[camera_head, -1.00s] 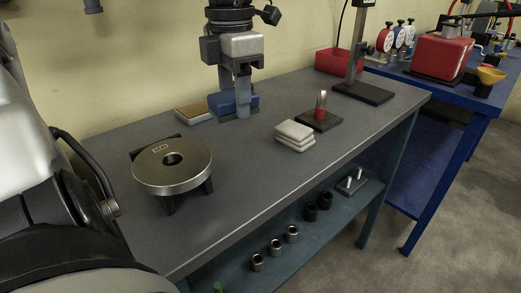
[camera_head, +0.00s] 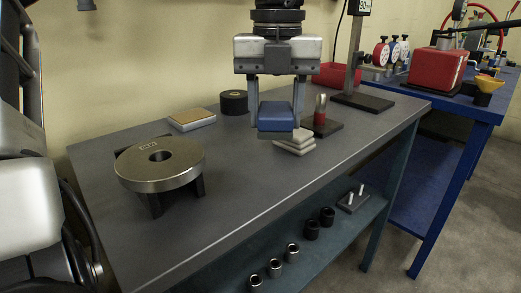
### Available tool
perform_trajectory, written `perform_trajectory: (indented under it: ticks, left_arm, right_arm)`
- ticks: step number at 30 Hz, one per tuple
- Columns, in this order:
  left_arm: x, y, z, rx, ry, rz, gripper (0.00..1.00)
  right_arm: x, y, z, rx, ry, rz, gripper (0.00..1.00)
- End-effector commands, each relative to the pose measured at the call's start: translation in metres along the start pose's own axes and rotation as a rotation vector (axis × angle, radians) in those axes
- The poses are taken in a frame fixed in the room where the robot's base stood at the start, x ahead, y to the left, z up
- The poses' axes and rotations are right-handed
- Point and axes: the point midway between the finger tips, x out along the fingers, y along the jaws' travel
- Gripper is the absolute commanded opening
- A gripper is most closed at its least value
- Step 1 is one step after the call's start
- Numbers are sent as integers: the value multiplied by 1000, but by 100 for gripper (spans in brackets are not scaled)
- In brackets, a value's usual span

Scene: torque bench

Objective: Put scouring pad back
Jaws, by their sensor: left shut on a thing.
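My left gripper (camera_head: 276,126) hangs from the top centre with its fingers down. It is shut on a blue block (camera_head: 276,112), which looks like the scouring pad. The block is held above the grey bench top (camera_head: 235,193), with a finger on each side. In the picture it covers part of a stack of pale folded cloths or pads (camera_head: 296,146) behind it. A flat pale block with a tan top (camera_head: 191,118) lies near the wall to the left. My right gripper is not in view.
A round metal plate with a hole (camera_head: 180,168) stands on dark legs at the left. A black roll (camera_head: 234,102) sits near the wall. A red-based pin on a black plate (camera_head: 321,125) and a gauge stand (camera_head: 362,101) are at the right. The front middle of the bench is clear.

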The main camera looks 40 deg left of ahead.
Motion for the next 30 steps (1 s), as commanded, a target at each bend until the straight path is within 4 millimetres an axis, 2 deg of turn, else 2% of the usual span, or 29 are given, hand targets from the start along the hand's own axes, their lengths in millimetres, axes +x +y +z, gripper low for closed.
perform_trajectory:
  ticks: [1, 3, 9, 16, 23, 30]
  left_arm:
    - [8, 6, 12, -5, 6, -1, 20]
    - [24, 10, 21, -1, 6, 1, 20]
    - [49, 19, 42, 0, 1, 1, 20]
    - [61, 23, 51, 0, 0, 1, 20]
    - [93, 24, 53, 3, 1, 1, 20]
    - [93, 24, 53, 1, -1, 0, 20]
  right_arm:
    - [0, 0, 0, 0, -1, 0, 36]
    - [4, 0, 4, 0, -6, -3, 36]
    - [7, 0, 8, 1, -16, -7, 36]
    - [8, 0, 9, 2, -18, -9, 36]
    - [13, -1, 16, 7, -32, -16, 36]
    - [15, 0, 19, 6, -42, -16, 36]
